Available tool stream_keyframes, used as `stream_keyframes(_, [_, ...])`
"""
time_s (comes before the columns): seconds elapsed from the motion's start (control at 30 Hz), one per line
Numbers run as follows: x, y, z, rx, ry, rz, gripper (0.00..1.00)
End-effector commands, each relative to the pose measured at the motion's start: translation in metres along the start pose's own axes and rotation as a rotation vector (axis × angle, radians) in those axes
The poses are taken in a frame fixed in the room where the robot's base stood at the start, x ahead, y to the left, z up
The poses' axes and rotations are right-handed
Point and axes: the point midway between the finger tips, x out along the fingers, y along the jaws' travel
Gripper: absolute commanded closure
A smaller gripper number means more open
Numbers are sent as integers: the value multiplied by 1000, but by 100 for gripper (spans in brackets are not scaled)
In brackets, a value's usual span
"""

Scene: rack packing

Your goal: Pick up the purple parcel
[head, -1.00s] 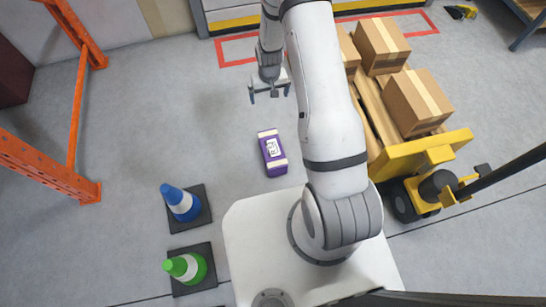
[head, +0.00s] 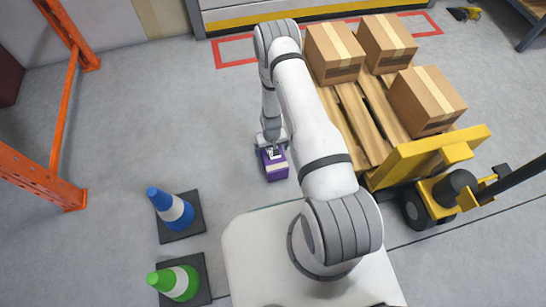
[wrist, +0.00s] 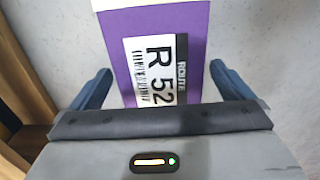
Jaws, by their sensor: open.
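The purple parcel (head: 277,171) lies on the grey floor in front of my base, partly hidden under my gripper in the head view. In the wrist view the parcel (wrist: 116,48) shows a white label reading "ROUTE R 52" and a pale band at its far end. My gripper (wrist: 160,85) is open, with one blue finger to each side of the parcel.
A blue cone (head: 172,208) and a green cone (head: 176,282) stand on the left. A wooden pallet (head: 362,122) with cardboard boxes (head: 427,98) sits on a yellow pallet truck (head: 430,158) at right. An orange rack (head: 40,178) is far left. Floor left of the parcel is clear.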

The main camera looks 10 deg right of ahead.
Motion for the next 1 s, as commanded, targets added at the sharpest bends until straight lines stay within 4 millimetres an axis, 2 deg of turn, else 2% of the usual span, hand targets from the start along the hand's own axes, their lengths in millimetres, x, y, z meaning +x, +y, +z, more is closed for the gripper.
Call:
stream_keyframes(0.03, [15, 0, 2, 0, -2, 0, 0])
stream_keyframes(0.13, [29, 1, 2, -1, -1, 1, 0])
stream_keyframes(0.43, [32, 0, 1, -1, 0, 1, 1])
stream_keyframes(1.0, [32, 0, 1, -2, 0, 1, 47])
